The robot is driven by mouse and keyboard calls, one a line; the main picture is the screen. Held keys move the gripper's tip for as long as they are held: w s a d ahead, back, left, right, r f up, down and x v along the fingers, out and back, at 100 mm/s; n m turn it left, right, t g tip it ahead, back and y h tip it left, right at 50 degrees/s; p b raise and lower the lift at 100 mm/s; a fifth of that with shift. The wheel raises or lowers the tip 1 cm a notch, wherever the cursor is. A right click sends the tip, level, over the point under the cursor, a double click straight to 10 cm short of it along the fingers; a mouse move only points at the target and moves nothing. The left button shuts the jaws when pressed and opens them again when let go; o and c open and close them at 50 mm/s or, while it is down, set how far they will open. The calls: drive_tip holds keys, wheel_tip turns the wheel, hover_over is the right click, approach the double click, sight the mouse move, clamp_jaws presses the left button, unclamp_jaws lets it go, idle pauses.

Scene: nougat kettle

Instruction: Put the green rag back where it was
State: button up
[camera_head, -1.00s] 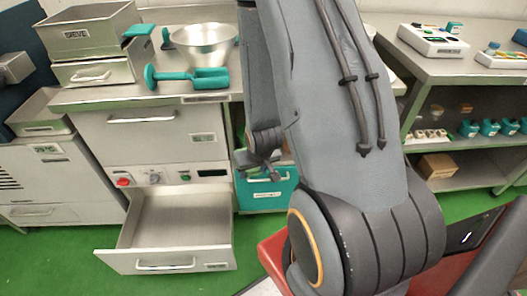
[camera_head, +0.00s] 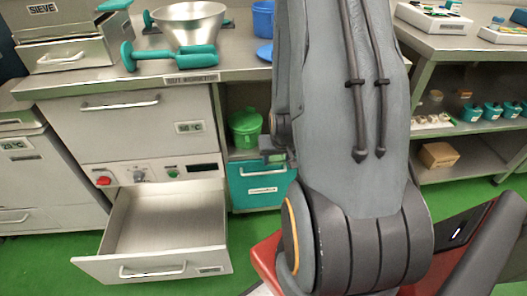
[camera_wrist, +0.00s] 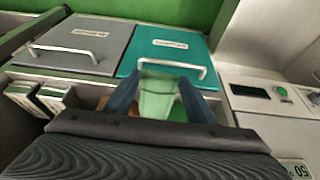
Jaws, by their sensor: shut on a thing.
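My gripper (camera_wrist: 158,88) is shut on a pale green, soft-looking thing, which I take for the green rag (camera_wrist: 157,98). It sits between the two dark fingers, and its lower part is hidden by the gripper body. In the wrist view the scene appears upside down, and the fingers are in front of the teal drawer (camera_wrist: 165,50). In the head view a small dark part of my gripper shows beside my arm, near the shelf opening above the teal drawer (camera_head: 262,185). The rag cannot be made out there.
A lidded green pot (camera_head: 245,128) stands in the shelf opening. An empty drawer (camera_head: 165,225) stands open at the left. On the worktop are a metal bowl (camera_head: 190,22), a teal tool (camera_head: 170,55) and a blue container (camera_head: 263,18). Shelves with teal jars (camera_head: 490,111) are at the right.

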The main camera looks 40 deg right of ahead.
drive_tip(key=w+d, duration=0.1)
drive_tip(key=w, duration=0.2)
drive_tip(key=w+d, duration=0.2)
drive_tip(key=w, duration=0.2)
drive_tip(key=w+d, duration=0.2)
drive_tip(key=w, duration=0.1)
drive_tip(key=shift+w+d, duration=0.15)
drive_tip(key=shift+d, duration=0.05)
drive_tip(key=shift+f, duration=1.75)
drive_tip(key=shift+f, duration=0.15)
drive_tip(key=o, duration=1.1)
